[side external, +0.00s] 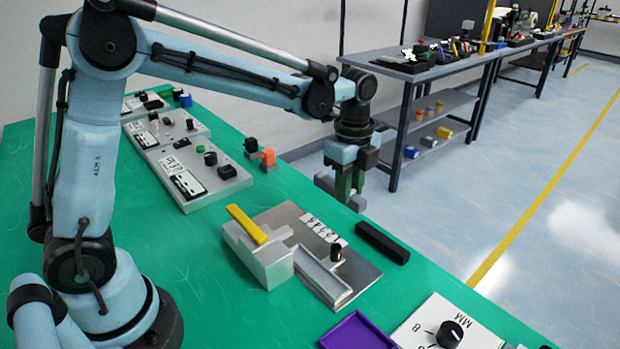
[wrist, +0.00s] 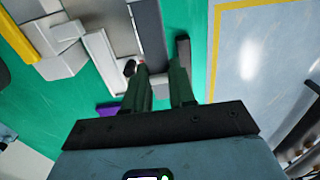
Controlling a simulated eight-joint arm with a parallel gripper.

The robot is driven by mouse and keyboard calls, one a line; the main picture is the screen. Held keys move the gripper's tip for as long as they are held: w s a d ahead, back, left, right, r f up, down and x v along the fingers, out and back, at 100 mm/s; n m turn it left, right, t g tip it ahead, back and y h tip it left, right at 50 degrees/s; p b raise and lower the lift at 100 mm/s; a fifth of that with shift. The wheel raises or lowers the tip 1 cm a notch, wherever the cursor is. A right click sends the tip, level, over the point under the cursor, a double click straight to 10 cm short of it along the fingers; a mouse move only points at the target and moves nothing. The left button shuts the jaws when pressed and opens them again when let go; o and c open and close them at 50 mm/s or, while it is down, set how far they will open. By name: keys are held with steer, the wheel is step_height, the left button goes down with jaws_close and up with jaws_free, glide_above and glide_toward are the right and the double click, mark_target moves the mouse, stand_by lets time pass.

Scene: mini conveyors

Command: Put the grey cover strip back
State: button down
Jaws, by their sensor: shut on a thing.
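My gripper (side external: 343,189) is high above the green table's far edge, beyond the metal conveyor unit (side external: 288,218). Its two dark green fingers are shut on a grey strip (side external: 325,181), whose ends stick out on both sides. In the wrist view the strip (wrist: 150,32) runs from between the fingertips (wrist: 160,68) up to the top edge; the fingers hide part of it. The unit has a pale block (side external: 262,262) with a yellow bar (side external: 246,225) on top, an open pale channel (side external: 318,276) and a black-and-red knob (side external: 336,252). The strip is apart from the unit.
A black bar (side external: 382,242) lies beside the unit near the table edge. A purple tray (side external: 357,332) and a dial panel (side external: 446,330) are at the front. Control boxes (side external: 190,175) and an orange button (side external: 268,158) stand further back. Green table (side external: 225,310) is clear front left.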

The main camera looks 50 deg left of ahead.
steer(key=w+a+f, duration=0.1)
steer(key=a, duration=0.1)
steer(key=w+a+f, duration=0.1)
steer(key=a+f, duration=0.1)
steer(key=a, duration=0.1)
steer(key=w+a+f, duration=0.1)
steer(key=a+f, duration=0.1)
steer(key=shift+w+a, duration=0.35)
steer(key=shift+w, duration=0.05)
steer(key=shift+f, duration=2.1)
steer(key=shift+f, duration=0.1)
steer(key=c, duration=0.9)
jaws_free()
steer(key=shift+c, duration=0.2)
